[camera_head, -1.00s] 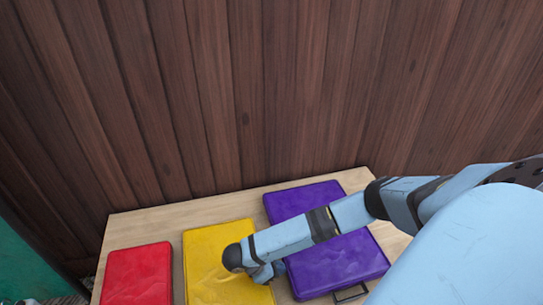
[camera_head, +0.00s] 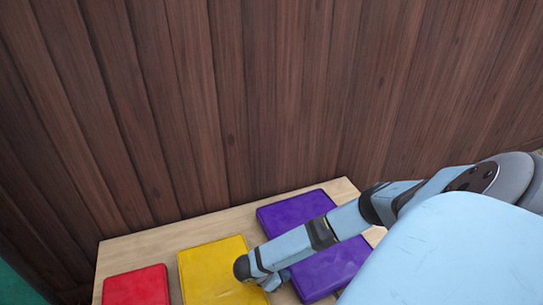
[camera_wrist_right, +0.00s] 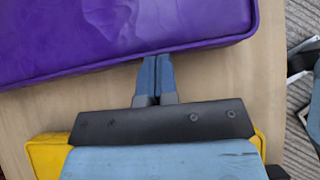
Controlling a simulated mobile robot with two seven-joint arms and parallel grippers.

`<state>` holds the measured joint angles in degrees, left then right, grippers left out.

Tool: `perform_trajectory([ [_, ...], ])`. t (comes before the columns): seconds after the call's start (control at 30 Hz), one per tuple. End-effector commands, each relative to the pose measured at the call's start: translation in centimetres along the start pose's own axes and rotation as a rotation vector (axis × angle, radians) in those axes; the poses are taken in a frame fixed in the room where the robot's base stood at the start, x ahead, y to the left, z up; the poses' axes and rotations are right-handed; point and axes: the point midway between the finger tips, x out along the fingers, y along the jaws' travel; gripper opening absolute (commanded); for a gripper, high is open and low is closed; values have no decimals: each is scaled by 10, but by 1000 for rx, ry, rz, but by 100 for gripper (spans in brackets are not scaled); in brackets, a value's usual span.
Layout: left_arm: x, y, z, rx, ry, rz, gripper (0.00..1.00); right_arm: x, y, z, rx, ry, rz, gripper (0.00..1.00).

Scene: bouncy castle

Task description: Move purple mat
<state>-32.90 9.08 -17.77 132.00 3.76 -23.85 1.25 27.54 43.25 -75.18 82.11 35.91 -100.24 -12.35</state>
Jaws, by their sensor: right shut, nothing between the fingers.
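The purple mat (camera_head: 293,212) lies flat on the right part of the wooden table (camera_head: 130,247). My right forearm crosses over its middle in the head view and hides part of it. The purple mat also fills the upper left of the right wrist view (camera_wrist_right: 120,35). My right gripper (camera_wrist_right: 155,62) is shut and empty, its fingertips close to the mat's near edge; I cannot tell if they touch it. In the head view the right gripper (camera_head: 273,281) is low, between the yellow and purple mats. My left gripper is out of view.
A yellow mat (camera_head: 210,268) lies left of the purple one, partly under my right wrist. A red mat (camera_head: 137,287) lies further left. A dark wooden plank wall (camera_head: 230,100) stands behind the table. Bare tabletop shows along the back left.

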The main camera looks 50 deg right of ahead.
Motion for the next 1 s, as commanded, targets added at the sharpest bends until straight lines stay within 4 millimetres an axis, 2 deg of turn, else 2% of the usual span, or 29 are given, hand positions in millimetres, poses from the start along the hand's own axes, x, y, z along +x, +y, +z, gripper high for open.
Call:
perform_trajectory([
  [0.03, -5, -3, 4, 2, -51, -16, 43, 6, 2, 16, 1, -7, -3, 0],
  [0.2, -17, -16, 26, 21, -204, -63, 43, 36, 2, 50, 0, -8, -4, 0],
  [0.5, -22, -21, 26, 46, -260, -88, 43, 94, 2, 102, 0, -6, -2, 0],
  [0.7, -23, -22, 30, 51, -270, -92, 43, 109, 3, 111, -1, -2, 1, 0],
  [1.0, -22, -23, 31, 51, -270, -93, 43, 110, 3, 110, -2, -2, 1, 0],
])
